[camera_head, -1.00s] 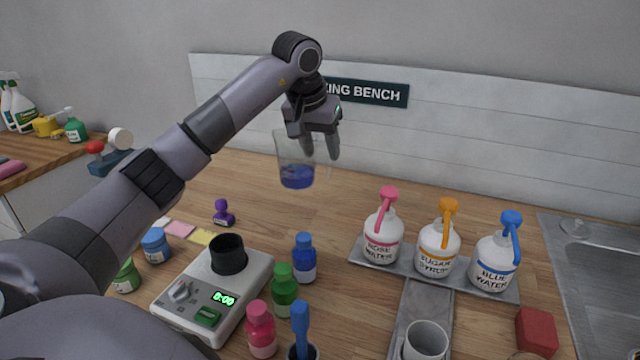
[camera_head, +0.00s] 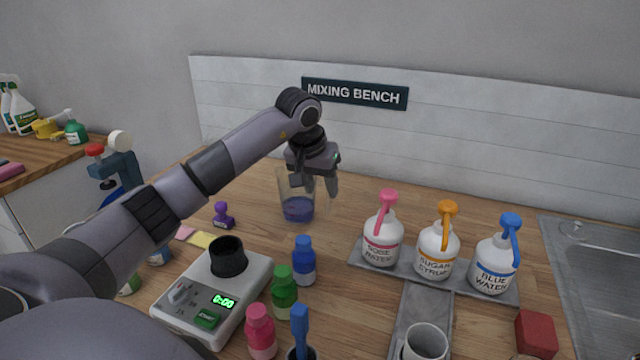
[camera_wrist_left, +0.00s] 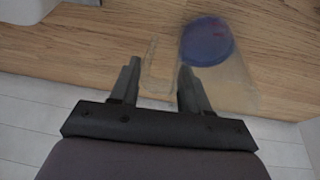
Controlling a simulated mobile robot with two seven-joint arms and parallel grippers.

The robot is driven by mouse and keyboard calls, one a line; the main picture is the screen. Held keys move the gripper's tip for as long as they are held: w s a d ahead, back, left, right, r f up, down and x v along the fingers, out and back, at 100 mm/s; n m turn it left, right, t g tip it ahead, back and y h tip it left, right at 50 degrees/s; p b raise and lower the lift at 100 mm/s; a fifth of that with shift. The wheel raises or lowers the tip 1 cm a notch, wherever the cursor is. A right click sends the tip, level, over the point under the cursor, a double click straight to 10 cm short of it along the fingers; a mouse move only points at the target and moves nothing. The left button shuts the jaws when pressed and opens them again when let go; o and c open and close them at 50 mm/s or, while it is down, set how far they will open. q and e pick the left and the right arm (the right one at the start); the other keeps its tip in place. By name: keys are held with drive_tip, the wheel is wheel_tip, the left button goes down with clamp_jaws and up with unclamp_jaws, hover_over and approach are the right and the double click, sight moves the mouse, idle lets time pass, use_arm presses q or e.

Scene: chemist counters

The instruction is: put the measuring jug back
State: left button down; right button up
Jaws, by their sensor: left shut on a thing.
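The measuring jug (camera_head: 297,208) is clear, with blue-purple liquid at its bottom. It is upright, over the wooden bench behind the scale. My left gripper (camera_head: 320,186) comes down on its right side and is shut on it. In the left wrist view the jug (camera_wrist_left: 207,42) is beside my right-hand finger, and a clear part that looks like its handle lies between the fingers of my left gripper (camera_wrist_left: 159,66). I cannot tell whether the jug's base touches the bench. My right gripper is not in view.
A scale (camera_head: 241,291) with a black cup (camera_head: 228,257) stands in front of the jug. Blue (camera_head: 304,262), green (camera_head: 284,293) and pink (camera_head: 261,333) bottles are nearby. Pump bottles stand on a grey tray (camera_head: 428,302) at right. A purple stamp (camera_head: 223,214) is left of the jug.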

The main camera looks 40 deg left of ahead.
use_arm(q)
drive_tip(key=shift+f, duration=0.1)
drive_tip(key=c, duration=0.5)
unclamp_jaws()
drive_tip(key=v, duration=1.2)
